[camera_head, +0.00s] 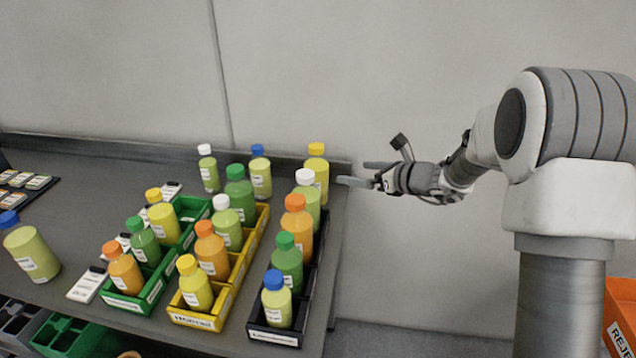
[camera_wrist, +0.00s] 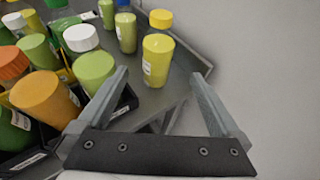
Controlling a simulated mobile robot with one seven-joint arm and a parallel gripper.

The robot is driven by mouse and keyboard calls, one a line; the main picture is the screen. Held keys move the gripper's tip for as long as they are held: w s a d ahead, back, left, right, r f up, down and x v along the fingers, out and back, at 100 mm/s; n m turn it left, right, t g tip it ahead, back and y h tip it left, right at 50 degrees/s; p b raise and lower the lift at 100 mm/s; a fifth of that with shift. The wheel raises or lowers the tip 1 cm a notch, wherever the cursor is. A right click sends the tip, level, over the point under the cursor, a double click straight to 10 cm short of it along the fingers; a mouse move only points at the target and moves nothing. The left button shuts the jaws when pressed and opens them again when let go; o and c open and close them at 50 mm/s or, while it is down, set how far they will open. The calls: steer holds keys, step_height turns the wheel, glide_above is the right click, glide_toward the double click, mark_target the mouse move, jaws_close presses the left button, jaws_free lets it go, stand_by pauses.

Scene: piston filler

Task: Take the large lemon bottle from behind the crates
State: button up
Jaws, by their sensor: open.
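A yellow bottle with a yellow cap (camera_head: 316,167) stands upright behind the crates, at the far right corner of the table. It looks like the lemon bottle, but its label is too small to read. In the wrist view the yellow bottle (camera_wrist: 158,60) stands beyond the fingertips, in line with the gap between them. My gripper (camera_head: 353,174) is open and empty, just right of the bottle at the table's edge, apart from it. Both fingers show in the wrist view (camera_wrist: 158,78). The bottle's lower part is partly hidden by the white-capped bottle in the head view.
A black crate (camera_head: 272,338), a yellow crate (camera_head: 195,321) and a green crate (camera_head: 125,303) hold several bottles. A blue-capped bottle (camera_head: 260,178) and a white-capped bottle (camera_head: 209,174) stand left of the yellow one. A low rim (camera_head: 110,148) runs along the table's back.

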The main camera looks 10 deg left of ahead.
mark_target(326, 169)
steer(key=x, duration=1.1)
steer(key=shift+w+a+f, duration=0.1)
steer(key=shift+a, duration=0.1)
steer(key=shift+x, duration=2.6)
jaws_close()
